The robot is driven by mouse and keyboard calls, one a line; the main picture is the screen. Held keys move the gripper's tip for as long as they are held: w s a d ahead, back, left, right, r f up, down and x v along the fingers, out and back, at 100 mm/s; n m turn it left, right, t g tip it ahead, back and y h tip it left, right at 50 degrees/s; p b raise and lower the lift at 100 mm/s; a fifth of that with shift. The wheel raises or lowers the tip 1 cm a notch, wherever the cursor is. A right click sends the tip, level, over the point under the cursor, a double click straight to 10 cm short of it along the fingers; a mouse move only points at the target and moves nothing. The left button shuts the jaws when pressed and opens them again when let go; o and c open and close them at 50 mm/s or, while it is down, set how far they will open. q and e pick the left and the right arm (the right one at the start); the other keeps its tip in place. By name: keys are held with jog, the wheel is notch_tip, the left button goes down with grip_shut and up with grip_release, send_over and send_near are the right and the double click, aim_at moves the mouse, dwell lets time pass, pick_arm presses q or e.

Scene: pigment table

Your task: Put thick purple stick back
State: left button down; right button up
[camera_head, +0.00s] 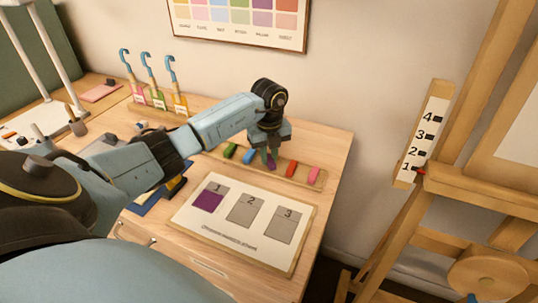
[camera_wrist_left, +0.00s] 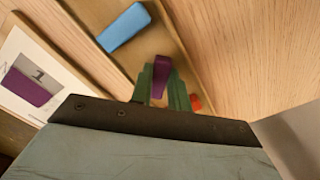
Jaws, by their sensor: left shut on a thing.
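My left gripper (camera_head: 268,158) points down over the wooden stick tray (camera_head: 312,184) and is shut on the thick purple stick (camera_head: 271,164). In the left wrist view the purple stick (camera_wrist_left: 160,78) sits between the green fingers (camera_wrist_left: 161,92), between the blue stick (camera_wrist_left: 124,27) and a red stick (camera_wrist_left: 195,102). I cannot tell whether it touches the tray floor. In the head view the tray also holds a green stick (camera_head: 230,150), the blue stick (camera_head: 248,157), the red stick (camera_head: 290,170) and a pink stick (camera_head: 314,174). My right gripper is not in view.
In front of the tray lies a card (camera_head: 238,248) with slots 1, 2 and 3; slot 1 has a purple patch (camera_head: 208,201). An easel (camera_head: 440,180) stands on the right.

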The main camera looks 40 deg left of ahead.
aim_at(269, 158)
pick_arm(q)
jog(key=shift+r, duration=0.1)
jog(key=c, duration=1.3)
grip_release()
jog(key=shift+f, duration=0.2)
jog(key=shift+c, duration=0.2)
notch_tip(269, 158, up, 12)
jog(key=shift+r+p, duration=0.2)
jog(key=shift+p, duration=0.15)
jog(key=shift+d, duration=0.1)
